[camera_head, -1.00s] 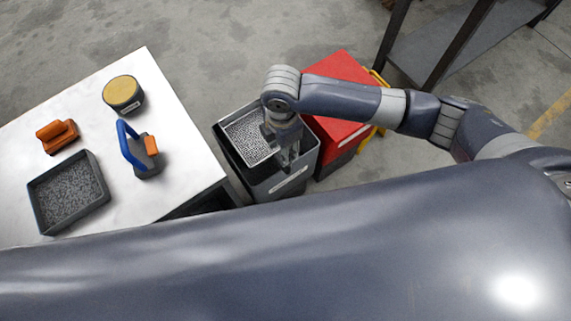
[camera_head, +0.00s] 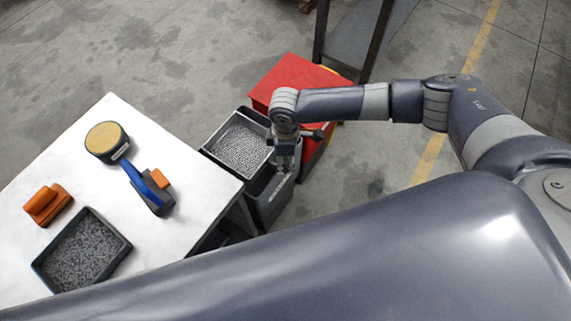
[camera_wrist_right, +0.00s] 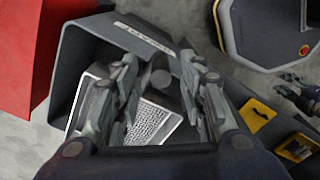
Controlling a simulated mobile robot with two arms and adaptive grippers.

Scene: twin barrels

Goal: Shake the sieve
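The sieve (camera_head: 240,146), a framed tray with pale mesh, lies in the left part of a dark grey bin's opening. In the right wrist view the sieve (camera_wrist_right: 150,124) shows below and between my fingers, partly covered by them. My right gripper (camera_head: 287,165) is at the sieve's right side, above the bin, pointing down. In the right wrist view the gripper (camera_wrist_right: 160,60) has its fingers apart, with a round grey piece in the gap. I see no clear grip on it.
The grey bin (camera_head: 270,207) stands beside a red bin (camera_head: 292,78). A dark shelf stands behind.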

